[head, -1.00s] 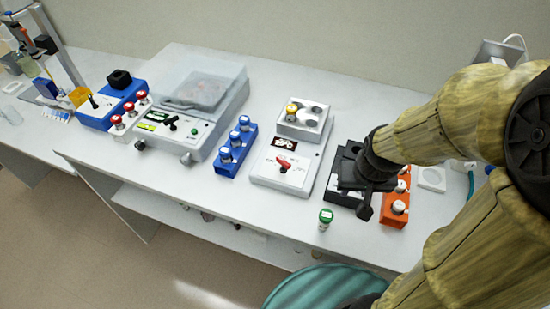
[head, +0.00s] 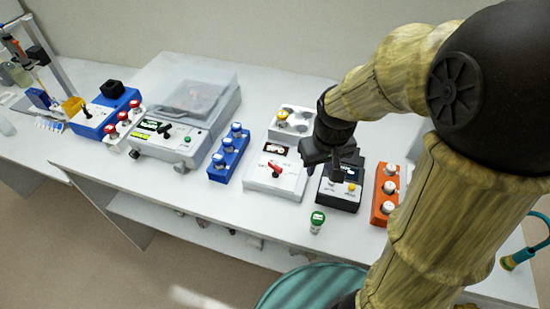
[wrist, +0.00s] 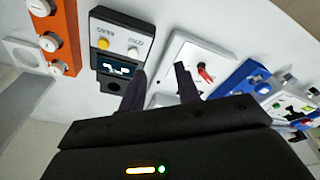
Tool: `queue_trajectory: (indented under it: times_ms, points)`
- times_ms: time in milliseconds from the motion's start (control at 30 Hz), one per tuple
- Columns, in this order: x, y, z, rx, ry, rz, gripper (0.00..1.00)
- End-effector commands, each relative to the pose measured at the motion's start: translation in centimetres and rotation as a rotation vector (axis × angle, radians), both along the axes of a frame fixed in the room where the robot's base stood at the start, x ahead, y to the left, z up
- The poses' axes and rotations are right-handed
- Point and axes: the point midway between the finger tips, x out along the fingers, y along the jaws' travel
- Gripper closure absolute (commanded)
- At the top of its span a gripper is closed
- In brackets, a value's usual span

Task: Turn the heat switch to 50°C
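The white heater unit (head: 289,180) has a red switch (head: 275,169) on its sloped front panel and a small dark display. The switch labels are too small to read. In the wrist view the red switch (wrist: 205,74) shows just right of my right finger, apart from it. My gripper (head: 323,174) is to the right of the switch in the head view, above the gap between the heater and a black device. In the wrist view my gripper (wrist: 160,70) is open, with two dark fingers apart and nothing between them.
The black device (head: 340,193) with yellow and white buttons stands close under my gripper. An orange rack (head: 381,205) is right of it, a blue rack (head: 228,155) left of the heater. A green-capped vial (head: 317,221) stands in front. A yellow-capped vial (head: 282,119) sits at the heater's back.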

Motion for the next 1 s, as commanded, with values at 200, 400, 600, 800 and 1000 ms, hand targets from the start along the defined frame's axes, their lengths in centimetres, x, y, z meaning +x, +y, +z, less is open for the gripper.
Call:
queue_trajectory:
  times_ms: [200,400,600,800,1000]
  points:
    - [5.4,5.9,6.0,-0.038,0.086,0.342,0.67]
    - [7.5,9.7,9.1,-0.058,0.143,0.548,0.67]
    - [7.7,10.3,9.5,-0.061,0.154,0.585,0.67]
    - [7.7,10.2,9.4,-0.062,0.154,0.582,0.67]
    - [7.7,10.2,8.3,-0.062,0.156,0.581,0.67]
